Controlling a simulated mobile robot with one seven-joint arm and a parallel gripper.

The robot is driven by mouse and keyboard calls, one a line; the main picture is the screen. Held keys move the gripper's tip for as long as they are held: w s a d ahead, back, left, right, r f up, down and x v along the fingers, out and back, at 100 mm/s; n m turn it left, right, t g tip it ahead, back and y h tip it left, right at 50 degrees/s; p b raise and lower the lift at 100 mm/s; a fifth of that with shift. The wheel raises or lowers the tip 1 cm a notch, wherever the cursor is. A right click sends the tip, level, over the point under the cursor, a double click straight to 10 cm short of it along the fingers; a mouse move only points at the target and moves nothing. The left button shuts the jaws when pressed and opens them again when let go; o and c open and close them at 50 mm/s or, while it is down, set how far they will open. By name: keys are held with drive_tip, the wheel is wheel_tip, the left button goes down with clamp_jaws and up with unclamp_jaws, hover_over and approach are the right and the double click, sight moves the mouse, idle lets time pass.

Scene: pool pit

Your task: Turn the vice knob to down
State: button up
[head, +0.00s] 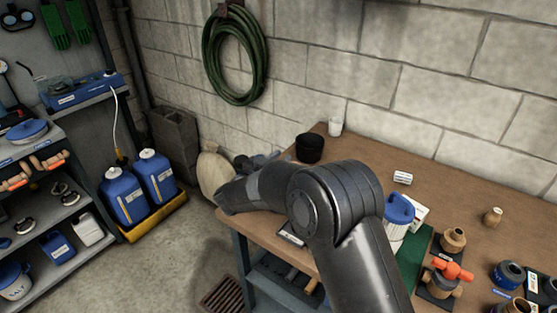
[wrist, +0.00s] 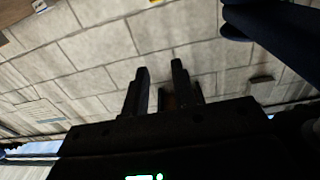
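A dark grey-blue metal piece (head: 262,160), which may be the vice, shows at the left back corner of the workbench, mostly hidden behind my arm. I cannot make out its knob or which way it points. My gripper cannot be made out clearly in the head view; my forearm reaches left over the bench's left end. In the wrist view my gripper (wrist: 161,72) has its two dark fingers apart. I see nothing held between them, only a dark brown patch low in the gap. A dark blue rounded shape (wrist: 275,18) at the top right is too dark to identify.
The wooden workbench (head: 345,150) stands against a block wall. A black cup (head: 309,148) and a white cup (head: 335,127) stand at its back. A blue-lidded container (head: 399,212) and an orange-handled valve (head: 452,271) are to the right.

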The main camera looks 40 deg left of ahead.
drive_tip(key=shift+s+a+f, duration=0.25)
drive_tip(key=shift+s+a, duration=0.1)
clamp_jaws()
drive_tip(key=shift+c, duration=2.1)
unclamp_jaws()
drive_tip(key=o, duration=1.3)
drive_tip(key=shift+r, duration=0.1)
drive_tip(key=shift+w, duration=0.1)
